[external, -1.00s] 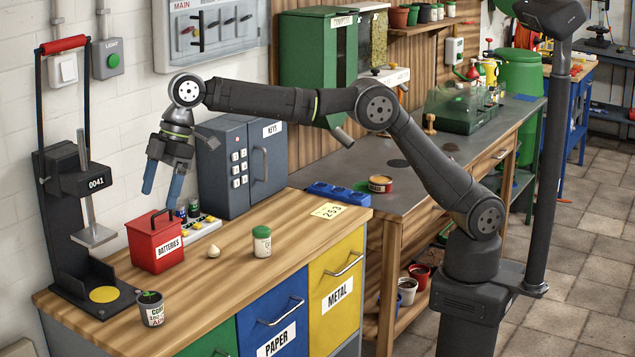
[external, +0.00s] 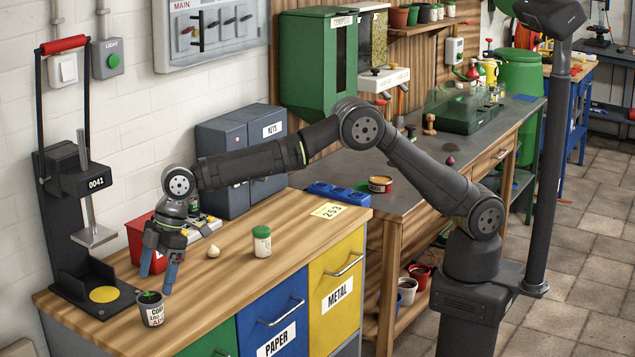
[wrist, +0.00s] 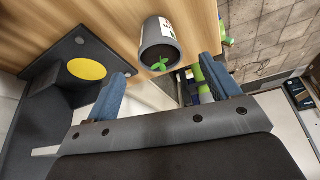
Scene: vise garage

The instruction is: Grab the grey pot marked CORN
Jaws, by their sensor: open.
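The grey pot marked CORN (external: 151,312) stands upright at the front left corner of the wooden bench, with a small green seedling in it. My gripper (external: 157,280) is above and just behind the pot, with its blue-tipped fingers pointing down. In the wrist view the pot (wrist: 160,45) lies ahead of the fingertips, roughly midway between them. My gripper (wrist: 163,72) is open and empty there. The seedling shows at the pot's mouth.
A black press (external: 72,215) with a yellow disc (external: 104,294) stands left of the pot. A red BATTERIES box (external: 135,240) is behind my gripper, partly hidden. A pale bulb (external: 214,251) and a green-lidded jar (external: 262,243) stand to the right. The bench's front edge is close to the pot.

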